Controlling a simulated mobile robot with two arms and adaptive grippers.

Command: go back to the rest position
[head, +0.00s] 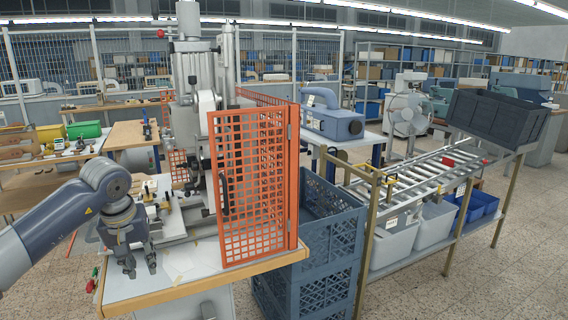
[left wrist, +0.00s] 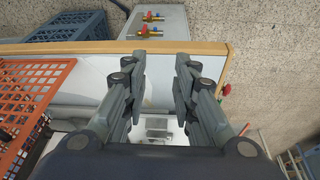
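My left gripper (head: 141,264) hangs fingers down over the front left part of the machine table (head: 205,262), near its wooden edge. The left wrist view shows the same gripper (left wrist: 160,85) with its two fingers apart and nothing between them. The stamping machine (head: 190,75) stands behind it on the table, to the right of my arm. My right gripper does not show in either view.
An orange mesh guard (head: 252,185) stands right of my left gripper; it also shows in the left wrist view (left wrist: 30,105). Blue crates (head: 325,235) are stacked right of the table. A roller conveyor (head: 425,170) with a dark crate (head: 497,118) stands further right. The floor at front right is clear.

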